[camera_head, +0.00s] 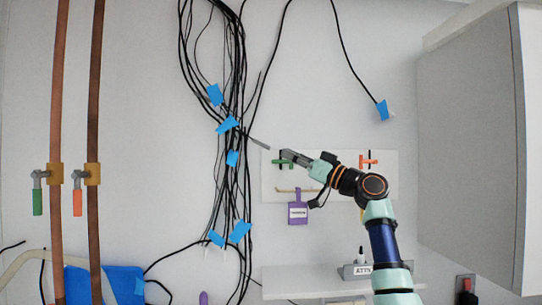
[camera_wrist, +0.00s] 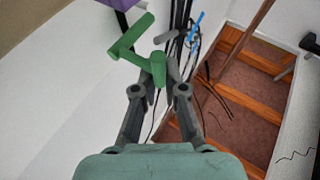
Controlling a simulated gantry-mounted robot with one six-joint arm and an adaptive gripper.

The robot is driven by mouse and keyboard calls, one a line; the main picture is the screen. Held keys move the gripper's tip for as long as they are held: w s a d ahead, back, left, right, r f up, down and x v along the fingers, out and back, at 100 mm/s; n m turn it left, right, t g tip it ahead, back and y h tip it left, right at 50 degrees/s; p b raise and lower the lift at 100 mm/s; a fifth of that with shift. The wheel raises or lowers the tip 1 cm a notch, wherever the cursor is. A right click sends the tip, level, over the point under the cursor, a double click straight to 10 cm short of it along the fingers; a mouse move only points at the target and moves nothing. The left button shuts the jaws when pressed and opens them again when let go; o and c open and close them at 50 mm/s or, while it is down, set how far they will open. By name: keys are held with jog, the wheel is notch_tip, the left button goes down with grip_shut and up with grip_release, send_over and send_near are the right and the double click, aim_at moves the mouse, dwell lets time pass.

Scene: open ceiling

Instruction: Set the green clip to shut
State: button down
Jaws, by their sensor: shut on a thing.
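The green clip (camera_head: 274,163) is on the upper left of a white panel (camera_head: 335,188) on the wall. In the wrist view the clip (camera_wrist: 126,43) is a green bent piece with several arms, just beyond and between my fingers. My gripper (camera_head: 284,155) is at the clip and partly covers it in the head view. In the wrist view my gripper (camera_wrist: 160,82) has its two fingers close together, shut on the clip's near green end. The exact contact and the clip's setting are hard to tell.
An orange clip (camera_head: 368,160) is on the panel's right. A purple tag (camera_head: 298,213) hangs below the green clip. Black cables (camera_head: 232,120) with blue tape run close on the left. A shelf (camera_head: 315,281) is below; a grey cabinet (camera_head: 470,150) is at right.

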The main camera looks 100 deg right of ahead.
jog(key=shift+d+f, duration=0.15)
dwell(0.3)
jog(key=c, duration=1.2)
grip_release()
jog(key=shift+s, duration=0.1)
jog(key=v, duration=1.2)
jog(key=shift+y, duration=0.4)
jog(key=shift+d, duration=0.1)
